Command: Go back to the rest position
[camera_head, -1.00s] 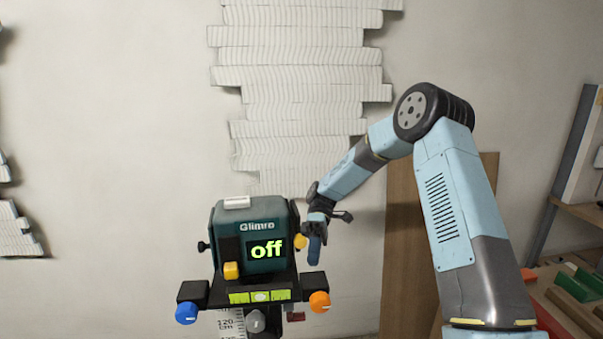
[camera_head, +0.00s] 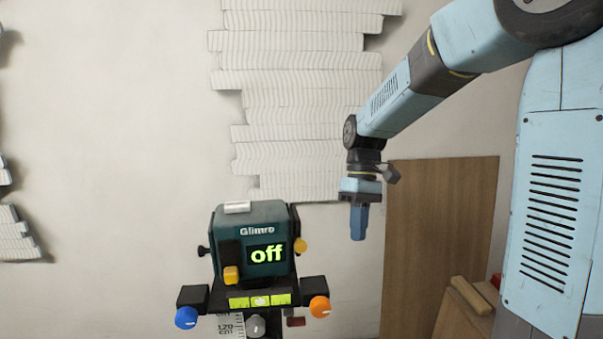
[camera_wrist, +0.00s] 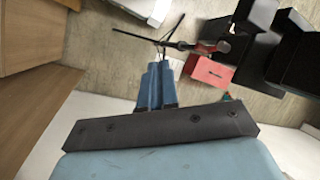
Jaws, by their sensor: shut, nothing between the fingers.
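My gripper (camera_head: 359,222) hangs pointing down in the head view, to the right of the dark green Glimro device (camera_head: 254,243) and apart from it. Its blue fingers are together with nothing between them. In the wrist view the closed fingers (camera_wrist: 156,88) point toward the floor. The device's screen reads "off". It carries a yellow switch on its front, a yellow knob on its right side, and blue and orange knobs below.
A white layered relief (camera_head: 300,110) is on the wall behind. A brown wooden board (camera_head: 440,240) leans against the wall at right. A red box (camera_wrist: 208,73) and a tool with a red part (camera_wrist: 212,46) lie on the floor.

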